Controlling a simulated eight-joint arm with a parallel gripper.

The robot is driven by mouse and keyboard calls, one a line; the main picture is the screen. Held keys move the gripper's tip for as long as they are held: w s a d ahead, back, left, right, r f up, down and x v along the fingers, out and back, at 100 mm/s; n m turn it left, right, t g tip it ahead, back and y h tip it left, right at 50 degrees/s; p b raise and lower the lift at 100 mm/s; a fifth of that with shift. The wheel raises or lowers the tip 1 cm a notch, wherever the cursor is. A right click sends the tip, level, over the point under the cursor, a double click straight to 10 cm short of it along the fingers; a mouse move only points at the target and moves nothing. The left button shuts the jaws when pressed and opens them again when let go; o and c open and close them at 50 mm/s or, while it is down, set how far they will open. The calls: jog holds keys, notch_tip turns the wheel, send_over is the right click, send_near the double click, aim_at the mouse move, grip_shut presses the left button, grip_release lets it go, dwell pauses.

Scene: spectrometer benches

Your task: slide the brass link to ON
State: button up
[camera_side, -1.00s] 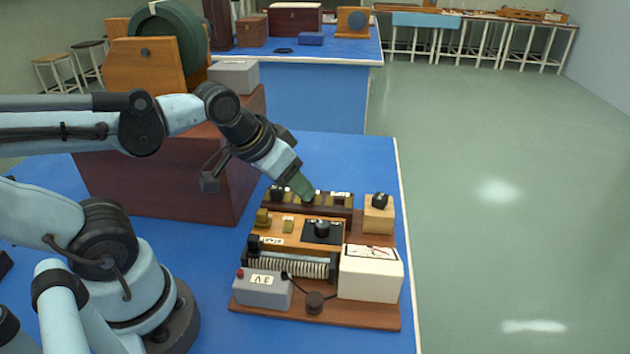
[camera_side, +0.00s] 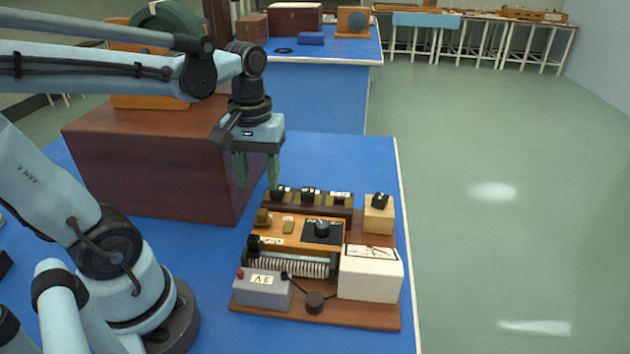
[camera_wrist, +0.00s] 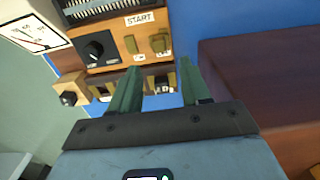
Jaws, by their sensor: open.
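My gripper (camera_side: 257,185) points down with its two green fingers apart and nothing between them. It hangs above the back left corner of the instrument board. In the wrist view the open fingers (camera_wrist: 159,64) frame part of the back bar. I cannot tell which brass part is the link, or read ON.
The panel has a black dial (camera_side: 322,229). A large brown box (camera_side: 150,170) stands to the left of my gripper.

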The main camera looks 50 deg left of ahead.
aim_at(262, 210)
jog(key=shift+f, duration=3.45)
grip_shut()
